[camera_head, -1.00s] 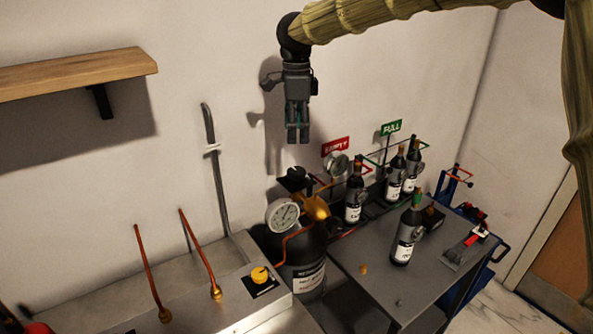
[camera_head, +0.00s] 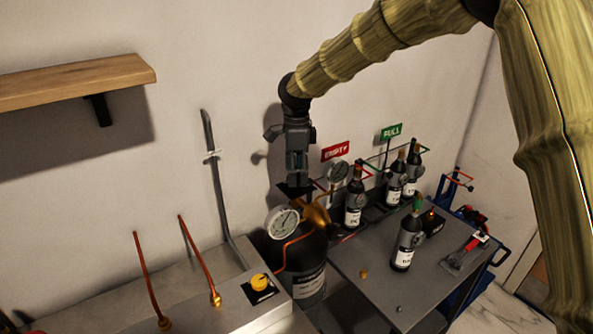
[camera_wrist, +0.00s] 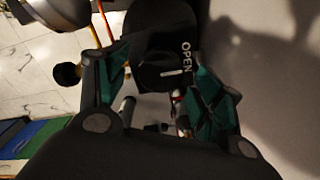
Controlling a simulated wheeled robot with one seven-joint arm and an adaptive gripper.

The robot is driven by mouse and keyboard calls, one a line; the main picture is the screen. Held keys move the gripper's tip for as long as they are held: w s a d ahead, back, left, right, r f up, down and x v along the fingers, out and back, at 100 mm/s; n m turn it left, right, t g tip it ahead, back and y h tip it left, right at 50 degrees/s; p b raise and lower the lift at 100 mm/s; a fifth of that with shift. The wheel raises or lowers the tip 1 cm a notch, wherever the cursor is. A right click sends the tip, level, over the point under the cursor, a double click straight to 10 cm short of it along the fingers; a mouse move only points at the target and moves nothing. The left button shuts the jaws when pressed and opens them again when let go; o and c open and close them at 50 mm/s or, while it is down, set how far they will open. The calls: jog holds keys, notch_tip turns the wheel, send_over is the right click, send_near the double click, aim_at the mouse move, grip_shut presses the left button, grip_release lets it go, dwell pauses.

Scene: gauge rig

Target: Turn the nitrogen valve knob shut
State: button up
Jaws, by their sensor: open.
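The nitrogen valve knob (camera_head: 293,190) is black and sits on top of the dark nitrogen cylinder (camera_head: 302,262), by a brass fitting (camera_head: 316,212). My gripper (camera_head: 297,183) points straight down right over the knob and partly hides it. In the wrist view, a black round part (camera_wrist: 152,40) with white "OPEN" lettering and a short white mark shows between and beyond my open fingers (camera_wrist: 160,68), which have teal inner faces. I cannot tell whether the fingers touch the knob. A round white gauge (camera_head: 283,221) stands just left of the cylinder top.
A grey table (camera_head: 375,290) to the right holds several dark bottles. Red "EMPTY" (camera_head: 335,151) and green "FULL" (camera_head: 391,131) signs stand behind. A wall pipe (camera_head: 214,175) and wooden shelf (camera_head: 75,76) are left.

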jog(key=shift+f, duration=0.4)
jog(key=c, duration=1)
